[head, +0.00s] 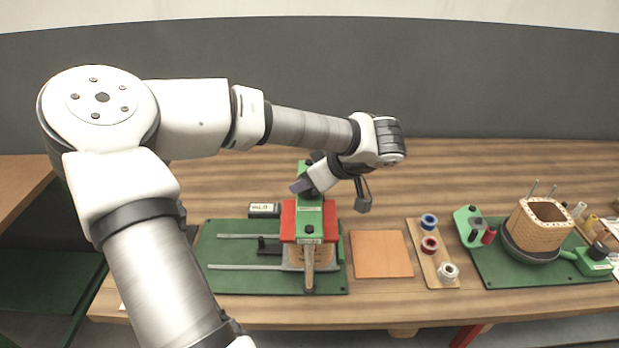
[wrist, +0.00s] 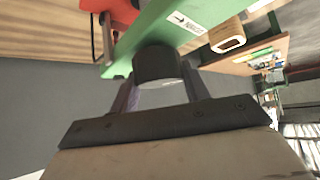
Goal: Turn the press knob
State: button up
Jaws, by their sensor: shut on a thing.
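A black knob (wrist: 158,65) sits at the end of the green bar (wrist: 190,25) in the wrist view. My gripper (wrist: 160,95) has one finger on each side of this knob and is shut on it. In the head view my gripper (head: 304,186) is at the far end of the press bar, and the knob there is mostly hidden by it.
Further right, a wound coil (head: 541,229) stands on another green board (head: 497,277).

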jog(key=o, duration=1)
jog(key=shift+a+f, duration=0.1)
jog(key=b+v, duration=0.3)
jog(key=v, duration=1.1)
